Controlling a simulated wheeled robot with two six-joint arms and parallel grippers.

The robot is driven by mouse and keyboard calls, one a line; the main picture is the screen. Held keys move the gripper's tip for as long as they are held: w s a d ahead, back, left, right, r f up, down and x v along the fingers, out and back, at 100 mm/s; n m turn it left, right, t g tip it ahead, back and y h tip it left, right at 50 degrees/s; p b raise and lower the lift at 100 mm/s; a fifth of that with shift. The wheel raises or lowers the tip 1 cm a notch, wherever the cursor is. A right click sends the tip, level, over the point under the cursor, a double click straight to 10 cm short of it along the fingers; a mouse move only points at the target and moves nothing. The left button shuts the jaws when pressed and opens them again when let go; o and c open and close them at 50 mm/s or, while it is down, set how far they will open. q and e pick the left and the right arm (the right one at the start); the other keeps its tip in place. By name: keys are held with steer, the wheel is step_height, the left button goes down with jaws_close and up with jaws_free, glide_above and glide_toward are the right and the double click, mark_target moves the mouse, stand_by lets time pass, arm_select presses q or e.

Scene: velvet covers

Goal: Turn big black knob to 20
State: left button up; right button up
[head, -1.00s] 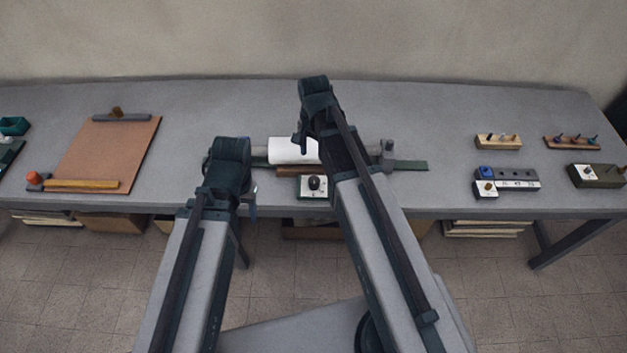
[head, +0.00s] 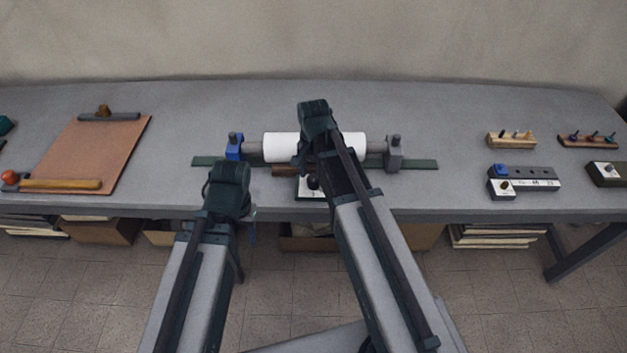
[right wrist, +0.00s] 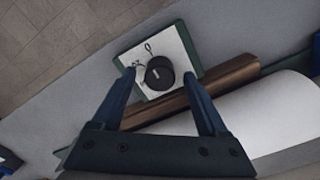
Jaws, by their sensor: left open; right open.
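The big black knob (head: 313,183) sits on a small white-faced, dark-edged box at the table's front edge, partly hidden by my right arm. The right wrist view shows the knob (right wrist: 160,74) from above, with a pale mark on its top. Dark markings stand on the white plate (right wrist: 148,52) beside it; I cannot read them surely. My right gripper (right wrist: 159,77) is open, its blue fingertips on either side of the knob in that view; contact cannot be told. My left gripper (head: 246,214) is open and empty, left of the box near the table's front edge.
Behind the knob lie a brown bar (right wrist: 190,92) and a white roller (head: 280,147) between a blue clamp (head: 234,147) and a grey clamp (head: 393,153). A clipboard (head: 88,150) lies left. Blocks with pegs (head: 511,140) and a grey block (head: 535,178) stand right.

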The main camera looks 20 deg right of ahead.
steer(key=shift+c, duration=0.3)
jaws_close()
steer(key=shift+n, duration=0.3)
steer(key=n, duration=0.4)
steer(key=shift+n, duration=2.5)
